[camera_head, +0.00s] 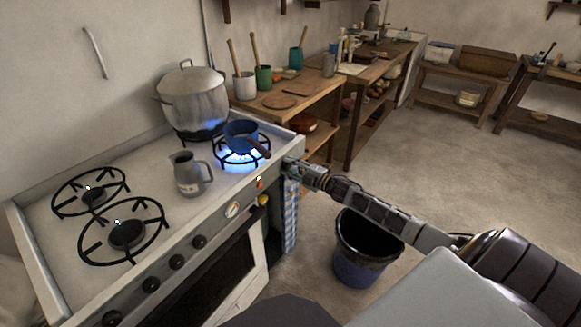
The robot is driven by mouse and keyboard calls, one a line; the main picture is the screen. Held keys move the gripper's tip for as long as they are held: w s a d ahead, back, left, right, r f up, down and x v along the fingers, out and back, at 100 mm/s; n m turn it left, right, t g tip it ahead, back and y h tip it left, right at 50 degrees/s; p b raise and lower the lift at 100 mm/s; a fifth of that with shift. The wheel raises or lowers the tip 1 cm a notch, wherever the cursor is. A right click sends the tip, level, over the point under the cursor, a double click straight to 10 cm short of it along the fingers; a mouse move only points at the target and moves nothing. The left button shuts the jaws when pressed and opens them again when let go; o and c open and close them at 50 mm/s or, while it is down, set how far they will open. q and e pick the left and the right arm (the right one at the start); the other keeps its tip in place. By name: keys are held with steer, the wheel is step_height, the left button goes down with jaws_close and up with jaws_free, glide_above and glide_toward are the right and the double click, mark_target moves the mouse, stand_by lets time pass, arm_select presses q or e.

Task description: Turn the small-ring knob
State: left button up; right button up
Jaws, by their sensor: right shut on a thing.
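The white stove (135,190) fills the left, with a row of black knobs (177,261) along its front panel. My right gripper (289,165) is at the far right end of that panel. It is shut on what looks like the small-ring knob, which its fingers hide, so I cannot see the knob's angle. The small ring (240,160) burns with a blue flame under a small blue pan (240,134). My left gripper is not in view.
A large lidded pot (192,98) stands at the back over blue flame. A grey jug (190,174) stands beside the small ring. A checked cloth (291,215) hangs below my gripper. A dark bin (362,262) stands on the floor under my arm.

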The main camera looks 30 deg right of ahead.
steer(key=shift+n, duration=1.1)
steer(key=shift+f+n, duration=0.1)
steer(key=shift+n, duration=0.2)
steer(key=o, duration=1)
steer(key=shift+o, duration=0.2)
